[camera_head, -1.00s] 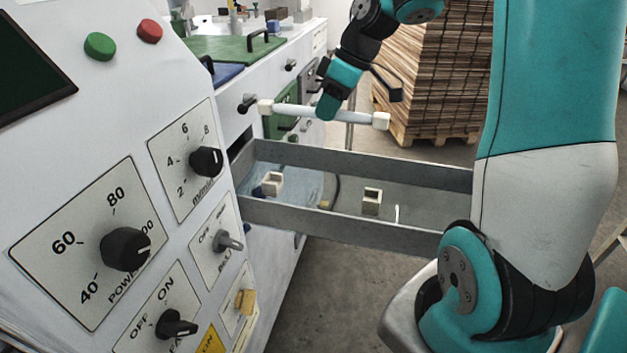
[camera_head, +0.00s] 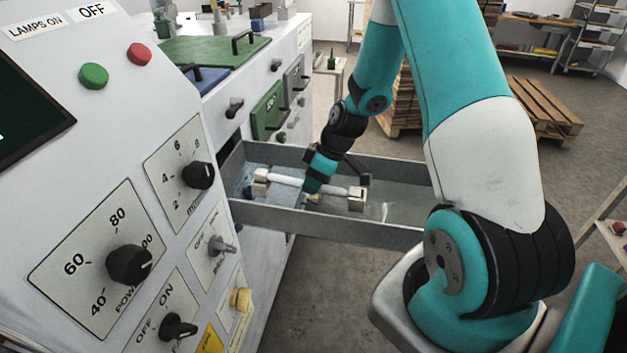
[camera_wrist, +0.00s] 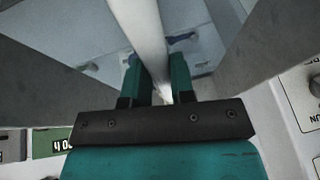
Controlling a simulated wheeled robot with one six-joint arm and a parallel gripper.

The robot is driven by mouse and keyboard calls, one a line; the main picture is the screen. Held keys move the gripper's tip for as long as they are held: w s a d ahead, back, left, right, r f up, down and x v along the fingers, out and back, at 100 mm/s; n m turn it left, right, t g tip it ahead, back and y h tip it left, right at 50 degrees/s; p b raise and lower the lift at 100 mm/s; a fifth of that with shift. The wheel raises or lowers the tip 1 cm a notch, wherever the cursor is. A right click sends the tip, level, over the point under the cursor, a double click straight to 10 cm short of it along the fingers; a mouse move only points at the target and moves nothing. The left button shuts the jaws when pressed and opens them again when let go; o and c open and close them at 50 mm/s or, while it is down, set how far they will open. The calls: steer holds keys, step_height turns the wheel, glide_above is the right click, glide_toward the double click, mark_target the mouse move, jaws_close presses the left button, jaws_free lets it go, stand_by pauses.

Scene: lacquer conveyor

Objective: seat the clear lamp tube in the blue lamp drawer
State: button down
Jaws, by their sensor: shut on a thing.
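The lamp tube (camera_head: 285,179) is a pale rod with cream end caps, held level inside the open lamp drawer (camera_head: 330,226). My gripper (camera_head: 313,186) is shut on the tube near its middle, and the wrist view shows the tube (camera_wrist: 147,40) between the two teal fingers (camera_wrist: 160,85). The tube's ends lie at or just above the two cream holders, the left (camera_head: 260,188) and the right (camera_head: 356,203). I cannot tell whether they touch. The drawer has grey walls and a bluish floor at its left end.
The white machine panel (camera_head: 150,190) with knobs stands close on the left. A green lid (camera_head: 215,50) and a green drawer front (camera_head: 268,110) are behind. Pallets (camera_head: 543,105) stand at the back right. The grey drawer walls close in around my gripper.

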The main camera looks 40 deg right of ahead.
steer(key=shift+s+f, duration=0.15)
steer(key=shift+f, duration=0.25)
steer(key=c, duration=1)
jaws_free()
steer(key=b+v, duration=0.4)
steer(key=v, duration=0.8)
steer(key=s+a+r+g, duration=0.1)
steer(key=s+a+r, duration=0.15)
steer(key=a, duration=0.45)
steer(key=s+a+r, duration=0.1)
steer(key=a+r, duration=0.2)
steer(key=a, duration=0.4)
steer(key=shift+g, duration=0.8)
steer(key=s+a+r, duration=0.1)
steer(key=s+a, duration=0.3)
steer(key=s, duration=0.1)
steer(key=s+a+r, duration=0.1)
steer(key=s+a, duration=0.3)
steer(key=s, duration=0.1)
steer(key=s+a+r, duration=0.1)
steer(key=s+a, duration=0.4)
steer(key=shift+s+a+r, duration=0.1)
steer(key=shift+a+r, duration=0.05)
steer(key=shift+r, duration=0.1)
